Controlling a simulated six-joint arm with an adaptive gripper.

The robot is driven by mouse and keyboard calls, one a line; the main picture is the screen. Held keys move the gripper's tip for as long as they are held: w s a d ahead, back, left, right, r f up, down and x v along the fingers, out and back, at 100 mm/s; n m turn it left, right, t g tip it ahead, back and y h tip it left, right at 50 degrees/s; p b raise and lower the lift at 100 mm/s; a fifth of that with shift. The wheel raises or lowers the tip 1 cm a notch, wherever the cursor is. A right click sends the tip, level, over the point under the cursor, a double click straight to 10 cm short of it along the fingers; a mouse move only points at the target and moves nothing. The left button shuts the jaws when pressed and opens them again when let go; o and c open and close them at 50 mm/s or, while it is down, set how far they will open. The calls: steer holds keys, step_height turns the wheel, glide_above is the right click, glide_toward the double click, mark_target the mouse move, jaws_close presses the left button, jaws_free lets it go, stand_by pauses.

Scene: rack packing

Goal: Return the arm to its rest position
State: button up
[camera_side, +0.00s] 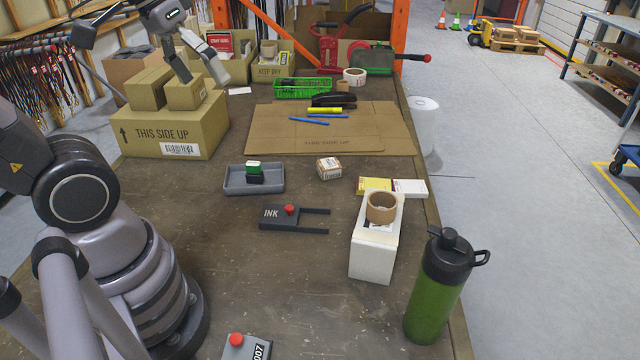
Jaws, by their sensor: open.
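My gripper (201,66) is at the upper left of the view, raised in front of and above the stacked cardboard boxes. Its fingers are apart and point down to the right. Nothing shows between them. My arm's base stands at the left front of the bench. The middle of the arm runs out of the picture on the left, so its full pose is hidden.
A large box (207,128) with smaller boxes stands beneath my gripper. A grey tray (235,190) holds a green-and-black block (254,170). A dark INK fixture (270,220), a white box (372,257) with a tape roll (381,207), and a green bottle (435,295) stand nearer.

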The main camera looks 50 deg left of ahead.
steer(key=s, duration=0.1)
steer(key=s+a+m+t+y, duration=0.1)
steer(key=s+a+m, duration=0.1)
steer(key=shift+s+r+t+y, duration=0.2)
steer(key=shift+s+t+y, duration=0.1)
steer(key=shift+y, duration=0.1)
